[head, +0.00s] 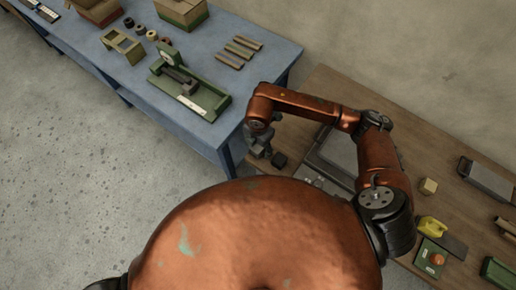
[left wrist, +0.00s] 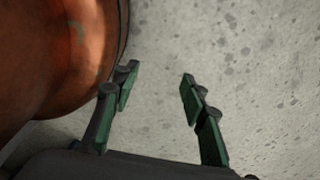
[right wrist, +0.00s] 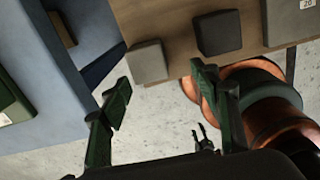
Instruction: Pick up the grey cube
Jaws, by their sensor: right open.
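The grey cube (right wrist: 147,62) lies at the edge of the brown wooden table in the right wrist view. A darker, nearly black cube (right wrist: 218,33) sits to its right, with a gap between them. My right gripper (right wrist: 161,82) is open and empty, and the grey cube shows between and beyond its fingertips, apart from them. In the head view my right gripper (head: 260,150) is over the table's left end, beside the dark cube (head: 279,159); I cannot make out the grey cube clearly there. My left gripper (left wrist: 158,75) is open and empty above the concrete floor.
A grey device (right wrist: 291,20) stands right of the dark cube. The blue table (head: 284,48) is to the left, across a gap, with a green fixture (head: 195,93). The brown table also holds a tan block (head: 428,186) and a yellow item (head: 431,226).

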